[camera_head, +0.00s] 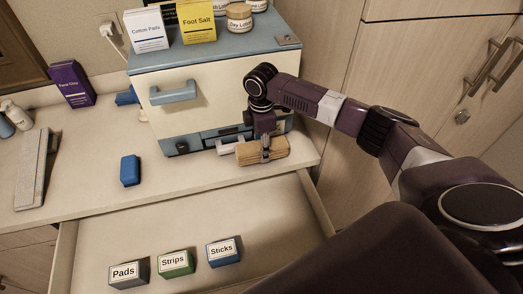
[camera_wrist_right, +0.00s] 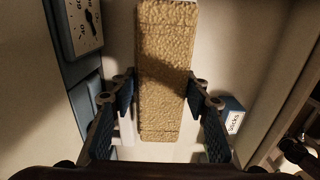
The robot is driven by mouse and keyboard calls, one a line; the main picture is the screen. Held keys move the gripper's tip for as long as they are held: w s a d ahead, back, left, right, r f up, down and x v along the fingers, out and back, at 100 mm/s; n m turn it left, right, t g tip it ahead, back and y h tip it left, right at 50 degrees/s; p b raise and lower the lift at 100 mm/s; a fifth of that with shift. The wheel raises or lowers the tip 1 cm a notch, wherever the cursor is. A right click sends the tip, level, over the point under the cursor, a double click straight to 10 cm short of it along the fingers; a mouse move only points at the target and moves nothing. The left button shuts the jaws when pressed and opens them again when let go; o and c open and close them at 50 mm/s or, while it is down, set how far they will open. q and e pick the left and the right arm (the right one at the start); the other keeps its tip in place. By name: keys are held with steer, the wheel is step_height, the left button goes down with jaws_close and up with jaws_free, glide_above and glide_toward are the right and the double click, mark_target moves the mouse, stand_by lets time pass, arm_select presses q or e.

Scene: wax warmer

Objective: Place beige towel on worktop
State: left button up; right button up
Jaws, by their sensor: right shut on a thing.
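The beige towel (camera_head: 248,154) is a rolled, tan, textured bundle in front of the lower right of the wax warmer cabinet. It shows over the right part of the worktop (camera_head: 95,180), near the front edge; I cannot tell whether it touches the surface. My right gripper (camera_head: 266,150) comes down from above and is shut around the towel's middle. In the right wrist view the towel (camera_wrist_right: 165,60) runs lengthwise between the two fingers of my right gripper (camera_wrist_right: 160,88). My left gripper is not in view.
The white and blue cabinet (camera_head: 195,100) stands behind the towel, with boxes and jars on top. An open drawer (camera_head: 150,232) below holds Pads, Strips and Sticks boxes (camera_head: 224,251). A blue block (camera_head: 130,171) lies on the worktop. Tall wooden doors (camera_head: 400,60) stand at right.

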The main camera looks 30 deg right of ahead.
step_height(320, 180, down, 2)
steer(key=shift+f, duration=0.4)
steer(key=shift+f, duration=0.15)
steer(key=o, duration=1.2)
steer(key=shift+r, duration=0.5)
step_height(320, 180, up, 11)
steer(key=shift+r+b, duration=0.2)
steer(key=shift+b, duration=1.05)
